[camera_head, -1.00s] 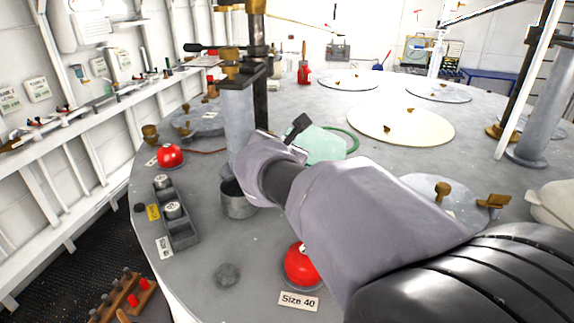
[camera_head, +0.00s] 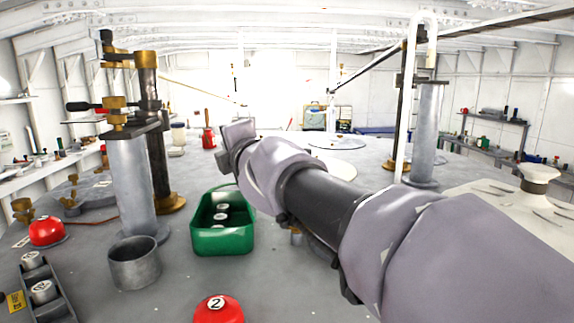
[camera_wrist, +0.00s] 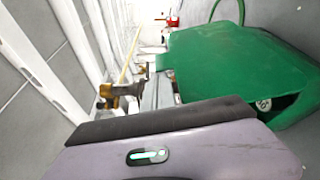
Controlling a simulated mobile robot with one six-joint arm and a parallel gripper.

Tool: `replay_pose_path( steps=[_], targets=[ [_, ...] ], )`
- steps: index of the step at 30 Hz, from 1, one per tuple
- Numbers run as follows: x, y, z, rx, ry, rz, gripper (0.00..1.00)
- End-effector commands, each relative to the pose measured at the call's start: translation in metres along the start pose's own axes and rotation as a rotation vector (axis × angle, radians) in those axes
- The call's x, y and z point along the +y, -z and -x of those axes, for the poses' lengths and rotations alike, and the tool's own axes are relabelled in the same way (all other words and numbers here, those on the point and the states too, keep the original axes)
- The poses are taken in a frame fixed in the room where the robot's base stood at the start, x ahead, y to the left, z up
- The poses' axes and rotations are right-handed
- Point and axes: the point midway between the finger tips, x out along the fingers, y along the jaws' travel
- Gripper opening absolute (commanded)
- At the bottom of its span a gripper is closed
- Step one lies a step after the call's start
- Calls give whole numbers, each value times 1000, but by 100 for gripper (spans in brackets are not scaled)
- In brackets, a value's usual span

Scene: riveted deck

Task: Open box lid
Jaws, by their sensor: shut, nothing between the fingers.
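A green box (camera_head: 222,242) stands on the grey deck left of centre in the head view. Its top is open toward the camera and several white-topped cylinders (camera_head: 221,216) show inside. In the wrist view a broad flat green panel (camera_wrist: 205,62) stands beside the green box (camera_wrist: 290,108), with a white-topped piece in the gap. I cannot tell whether this panel is the lid or a wall. My gripper (camera_head: 228,150) is shut and empty, above and behind the box in the head view. Its fingertips are hard to make out, and contact with the box is not clear.
A grey metal cup (camera_head: 134,265) stands left of the box. A red dome marked 2 (camera_head: 217,309) is in front. A grey post (camera_head: 130,185) with brass fittings rises at left, and a dark tray (camera_head: 45,290) of weights lies near left.

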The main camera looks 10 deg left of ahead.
Motion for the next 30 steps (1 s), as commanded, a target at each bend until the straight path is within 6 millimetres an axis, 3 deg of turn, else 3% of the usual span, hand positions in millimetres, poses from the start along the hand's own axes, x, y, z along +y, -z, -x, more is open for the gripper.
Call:
replay_pose_path(
  steps=[6, 15, 30],
  targets=[
    [-5, -28, 10, -2, -62, -176, 0],
    [-12, -55, 19, -1, -125, -360, 0],
    [-16, -70, 24, 0, -162, -465, 0]
  ],
)
